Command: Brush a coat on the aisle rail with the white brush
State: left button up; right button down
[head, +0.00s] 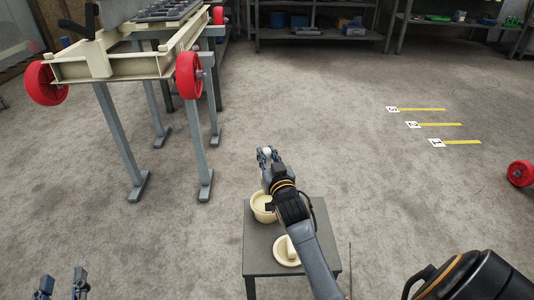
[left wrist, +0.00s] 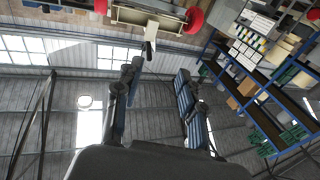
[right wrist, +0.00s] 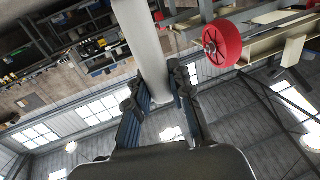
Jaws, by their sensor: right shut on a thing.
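My right gripper (head: 268,158) is shut on the white brush, whose pale handle (right wrist: 148,45) runs up between the fingers in the right wrist view. In the head view only a small white end (head: 267,150) shows; the bristles cannot be made out. This gripper is above the far side of a cream pot (head: 263,208). A cream frame (head: 115,68) with red wheels stands on grey trestles at the upper left, apart from the brush. Its right-hand rail (head: 190,34) faces the open floor. My left gripper (head: 63,287) is open and empty at the lower left.
Numbered yellow floor strips (head: 436,125) and a loose red wheel (head: 521,173) lie at the right. Shelves (head: 320,34) line the back. The floor between is clear.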

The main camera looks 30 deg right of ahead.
aim_at(268, 167)
notch_tip(268, 167, down, 3)
jog(key=shift+r+b, duration=0.2)
jog(key=shift+b, duration=0.45)
pick_arm(q)
notch_tip(268, 167, up, 8)
jog(key=s+t+h, duration=0.1)
jog(key=s+t, duration=0.1)
jog(key=t, duration=0.3)
jog(key=shift+s+d+h, duration=0.2)
jog(key=shift+d+h, duration=0.05)
jog(key=shift+h, duration=0.15)
pick_arm(e)
jog(key=shift+f, duration=0.45)
pick_arm(q)
jog(key=shift+b, duration=0.3)
pick_arm(e)
jog(key=shift+f, duration=0.1)
